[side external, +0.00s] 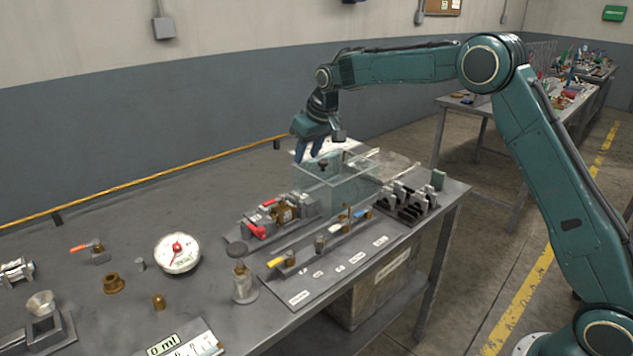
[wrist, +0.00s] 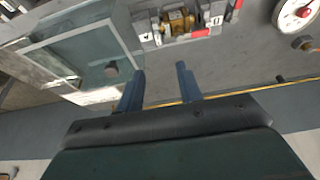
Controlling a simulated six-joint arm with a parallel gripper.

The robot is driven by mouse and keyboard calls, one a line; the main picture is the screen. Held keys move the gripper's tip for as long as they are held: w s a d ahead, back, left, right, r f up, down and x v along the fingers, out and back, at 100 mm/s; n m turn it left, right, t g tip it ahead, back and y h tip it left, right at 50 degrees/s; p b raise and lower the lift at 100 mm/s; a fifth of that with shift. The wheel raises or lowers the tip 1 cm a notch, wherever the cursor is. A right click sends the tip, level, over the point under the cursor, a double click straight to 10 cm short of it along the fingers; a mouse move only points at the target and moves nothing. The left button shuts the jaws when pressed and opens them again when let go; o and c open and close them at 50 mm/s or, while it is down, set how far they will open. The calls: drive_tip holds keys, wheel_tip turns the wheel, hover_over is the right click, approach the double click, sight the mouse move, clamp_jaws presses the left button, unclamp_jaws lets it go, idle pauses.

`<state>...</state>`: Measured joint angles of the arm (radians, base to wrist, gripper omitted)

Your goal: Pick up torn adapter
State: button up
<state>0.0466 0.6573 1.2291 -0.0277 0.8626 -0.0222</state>
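My gripper (side external: 309,150) hangs above the table next to the glass box, fingers apart and empty. In the wrist view its two blue fingers (wrist: 160,82) stand open with nothing between them. A flanged brass fitting (side external: 113,283) and a smaller brass piece (side external: 158,301) stand on the table at the left, well away from my gripper. A brass fitting (wrist: 303,43) also shows at the right edge of the wrist view. No tear can be made out on either piece, so I cannot tell which thing is the torn adapter.
A clear box (side external: 318,188) with a dark knob stands below my gripper. A clamped brass valve assembly (side external: 284,210) lies beside it. The table's back left is mostly clear.

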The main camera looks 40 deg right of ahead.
drive_tip(key=shift+w+f, duration=0.1)
drive_tip(key=shift+f, duration=0.1)
approach(296, 193)
drive_tip(key=x, duration=0.2)
drive_tip(key=shift+w+a+f, duration=0.2)
drive_tip(key=shift+f, duration=0.1)
drive_tip(key=shift+x, duration=2.65)
drive_tip(key=shift+s+d, duration=0.1)
drive_tip(key=shift+s, duration=0.05)
drive_tip(key=shift+c, duration=0.3)
clamp_jaws()
